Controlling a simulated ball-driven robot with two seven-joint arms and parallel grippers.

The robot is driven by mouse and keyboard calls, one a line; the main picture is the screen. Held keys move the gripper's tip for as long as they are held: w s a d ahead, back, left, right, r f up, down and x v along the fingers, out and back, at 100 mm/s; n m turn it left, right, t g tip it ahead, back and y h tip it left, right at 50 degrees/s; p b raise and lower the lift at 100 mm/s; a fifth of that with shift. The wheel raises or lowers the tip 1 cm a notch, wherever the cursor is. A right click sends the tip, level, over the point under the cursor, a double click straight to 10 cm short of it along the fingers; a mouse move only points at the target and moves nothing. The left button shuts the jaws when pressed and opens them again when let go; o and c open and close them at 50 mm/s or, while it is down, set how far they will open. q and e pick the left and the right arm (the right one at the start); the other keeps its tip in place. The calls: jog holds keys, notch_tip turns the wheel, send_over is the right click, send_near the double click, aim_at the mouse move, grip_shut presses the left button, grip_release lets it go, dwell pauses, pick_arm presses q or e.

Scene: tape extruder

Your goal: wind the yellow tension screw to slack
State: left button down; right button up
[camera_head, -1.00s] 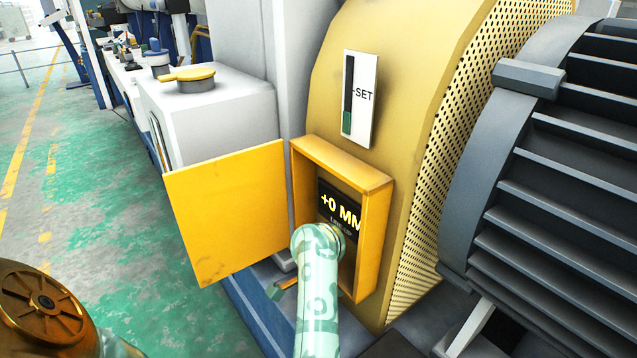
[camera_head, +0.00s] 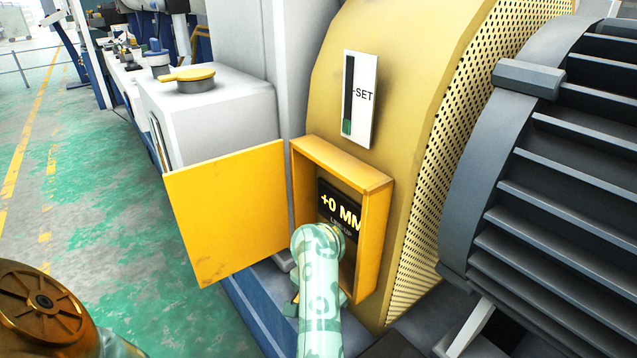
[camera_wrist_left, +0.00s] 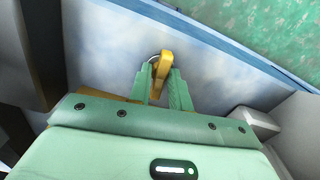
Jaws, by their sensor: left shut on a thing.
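In the left wrist view, the yellow tension screw (camera_wrist_left: 164,64) shows as a yellow handle on a grey-blue surface. My left gripper (camera_wrist_left: 162,76) is shut on it, with one green finger on each side. In the head view, my patterned green arm covers the screw, and only small green parts of the gripper (camera_head: 291,306) show beside the wrist. A white gauge (camera_head: 360,99) marked "-SET" is on the yellow housing, with a short green bar low in its slot. My right gripper is not in view.
An open yellow door (camera_head: 228,212) stands left of a yellow box (camera_head: 375,235) with a display (camera_head: 339,212) reading "+0 MM". A dark finned motor (camera_head: 560,190) is at the right. A grey cabinet (camera_head: 215,120) stands behind the door. The green floor at left is clear.

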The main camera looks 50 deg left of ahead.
pick_arm(q)
jog(key=n, duration=0.4)
jog(key=shift+n, duration=0.4)
jog(key=shift+n, duration=1)
jog(key=n, duration=0.2)
jog(key=shift+n, duration=0.4)
jog(key=shift+n, duration=0.7)
jog(key=n, duration=0.3)
jog(key=c, duration=1.4)
grip_release()
